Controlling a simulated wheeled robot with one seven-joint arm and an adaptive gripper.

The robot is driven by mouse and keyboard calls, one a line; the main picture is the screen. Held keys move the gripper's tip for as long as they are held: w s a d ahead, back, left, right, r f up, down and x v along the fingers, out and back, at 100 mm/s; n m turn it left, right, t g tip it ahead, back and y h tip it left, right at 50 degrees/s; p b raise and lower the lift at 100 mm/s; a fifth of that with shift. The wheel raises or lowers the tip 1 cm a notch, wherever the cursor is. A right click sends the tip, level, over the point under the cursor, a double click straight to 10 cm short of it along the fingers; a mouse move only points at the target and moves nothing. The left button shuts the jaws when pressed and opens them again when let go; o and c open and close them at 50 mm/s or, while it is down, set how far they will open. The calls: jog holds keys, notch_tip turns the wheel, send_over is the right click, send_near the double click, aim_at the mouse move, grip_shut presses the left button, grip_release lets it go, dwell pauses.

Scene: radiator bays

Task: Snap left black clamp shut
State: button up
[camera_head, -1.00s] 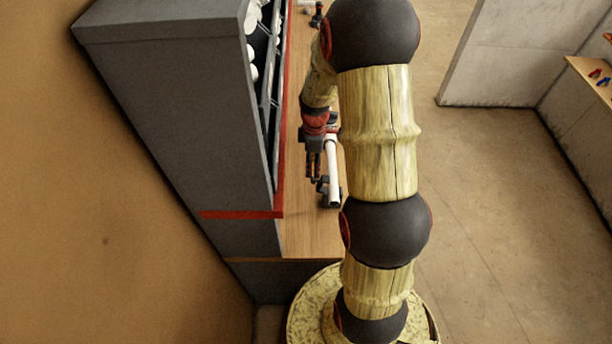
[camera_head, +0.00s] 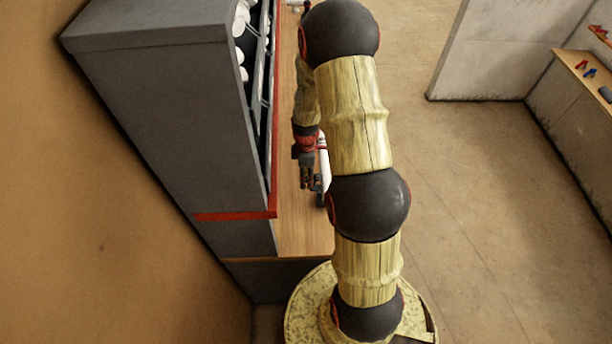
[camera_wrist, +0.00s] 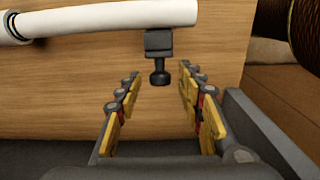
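The black clamp (camera_wrist: 159,55) hangs at the lower side of a white tube (camera_wrist: 110,18) in the wrist view, with a knob-like end pointing toward me. In the wrist view my gripper (camera_wrist: 160,80) is open, with its yellow-padded fingers on either side of the clamp's knob; it looks empty, and I cannot tell whether it touches the clamp. In the head view my gripper (camera_head: 308,180) is over the wooden bench beside the white tube (camera_head: 323,165). A dark clamp part (camera_head: 319,185) shows next to it, partly hidden by my arm.
A wooden bench top (camera_head: 300,235) runs along a tall grey cabinet (camera_head: 165,120) with a red edge (camera_head: 235,216). White round parts (camera_head: 241,40) sit inside the cabinet. At the right, a shelf (camera_head: 575,68) holds small red and blue tools. The floor between is clear.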

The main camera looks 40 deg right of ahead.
jog(key=shift+c, duration=0.8)
jog(key=c, duration=0.7)
grip_shut()
